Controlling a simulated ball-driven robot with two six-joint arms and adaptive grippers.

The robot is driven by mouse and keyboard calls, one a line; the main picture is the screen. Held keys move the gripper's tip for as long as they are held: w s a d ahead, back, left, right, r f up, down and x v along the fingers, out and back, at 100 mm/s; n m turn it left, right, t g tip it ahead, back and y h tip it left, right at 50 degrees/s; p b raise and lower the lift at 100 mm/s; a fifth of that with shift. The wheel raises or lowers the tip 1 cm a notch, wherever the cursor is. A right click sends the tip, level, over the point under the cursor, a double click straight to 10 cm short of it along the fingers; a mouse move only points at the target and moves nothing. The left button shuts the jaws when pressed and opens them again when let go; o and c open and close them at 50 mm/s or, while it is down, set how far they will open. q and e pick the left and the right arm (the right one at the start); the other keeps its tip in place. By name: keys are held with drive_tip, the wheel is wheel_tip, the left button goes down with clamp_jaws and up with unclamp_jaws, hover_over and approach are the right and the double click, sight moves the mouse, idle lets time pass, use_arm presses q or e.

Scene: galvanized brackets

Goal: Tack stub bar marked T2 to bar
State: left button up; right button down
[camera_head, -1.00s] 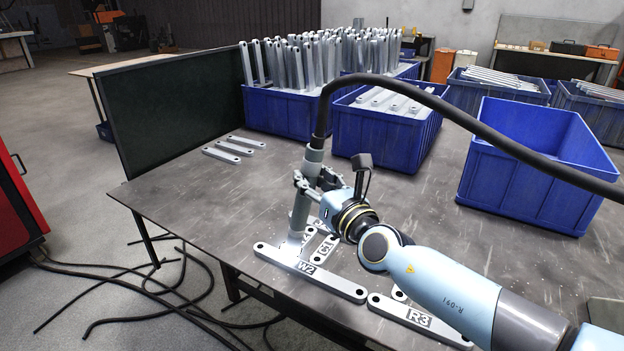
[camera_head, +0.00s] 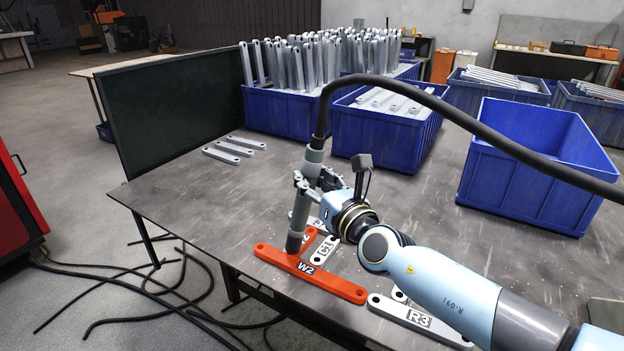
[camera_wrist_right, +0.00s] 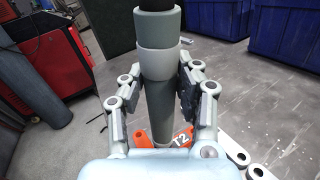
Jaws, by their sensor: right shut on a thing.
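My right gripper (camera_head: 310,183) is shut on the grey welding torch (camera_head: 301,213), which stands nearly upright with its nozzle down at the joint. The bar marked W2 (camera_head: 330,284) lies near the table's front edge and is orange-red. The stub bar T2 (camera_head: 309,236) meets it behind the torch, also orange-red, and is mostly hidden in the head view. Its T2 label shows in the right wrist view (camera_wrist_right: 182,140). In that view the torch (camera_wrist_right: 160,90) stands between both fingers. My left gripper is not in view.
Bars marked C1 (camera_head: 324,250) and R3 (camera_head: 420,318) lie close by. Several loose bars (camera_head: 228,150) lie at the back left beside a dark screen (camera_head: 180,108). Blue bins (camera_head: 385,130) stand at the back. A thick black cable (camera_head: 480,128) arches from the torch to the right.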

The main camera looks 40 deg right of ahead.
sight(314, 158)
wheel_tip(314, 158, up, 5)
drive_tip(key=p, duration=0.4)
drive_tip(key=shift+r+p, duration=0.2)
drive_tip(key=shift+p, duration=0.15)
drive_tip(key=shift+f, duration=0.15)
